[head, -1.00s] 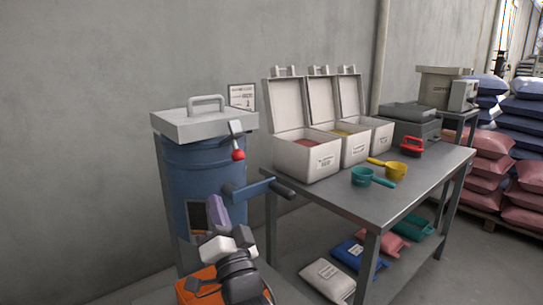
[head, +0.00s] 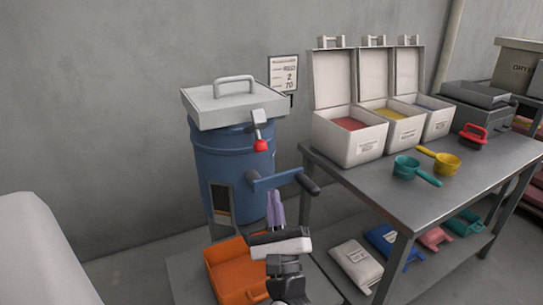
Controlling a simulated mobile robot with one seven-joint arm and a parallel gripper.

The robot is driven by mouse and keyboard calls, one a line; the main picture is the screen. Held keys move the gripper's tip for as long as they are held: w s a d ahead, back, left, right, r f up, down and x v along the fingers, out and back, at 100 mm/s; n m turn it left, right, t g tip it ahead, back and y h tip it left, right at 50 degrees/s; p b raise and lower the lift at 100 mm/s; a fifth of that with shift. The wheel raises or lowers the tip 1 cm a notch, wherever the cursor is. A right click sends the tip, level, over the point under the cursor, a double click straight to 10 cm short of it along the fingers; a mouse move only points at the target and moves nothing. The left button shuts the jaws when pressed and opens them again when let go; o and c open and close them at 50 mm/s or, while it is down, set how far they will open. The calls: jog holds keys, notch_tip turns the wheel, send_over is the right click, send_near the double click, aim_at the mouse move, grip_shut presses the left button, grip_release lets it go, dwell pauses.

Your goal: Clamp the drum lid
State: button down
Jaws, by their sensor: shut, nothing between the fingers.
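The blue drum (head: 238,170) stands against the wall, left of the table. Its grey lid (head: 228,104) with a loop handle (head: 235,85) lies on top and looks slightly tilted. A clamp lever with a red knob (head: 260,145) hangs down at the lid's front right edge. A blue crank arm with a dark grip (head: 306,184) sticks out from the drum's right side. My gripper (head: 275,195) is shut and empty, pointing up in front of the drum, just below the crank arm and below the red knob. I cannot tell whether it touches the crank arm.
An orange bin (head: 232,268) sits below the drum. A white rounded shape (head: 40,250) fills the lower left.

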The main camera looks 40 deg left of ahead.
aim_at(258, 138)
jog(key=shift+r, duration=0.1)
jog(key=p+x, duration=0.5)
jog(key=x, duration=0.5)
jog(key=shift+w+p, duration=0.1)
jog(key=shift+p, duration=0.2)
jog(key=shift+d+r+h+p, duration=0.15)
jog(key=shift+h+p, duration=0.15)
jog(key=shift+p, duration=0.25)
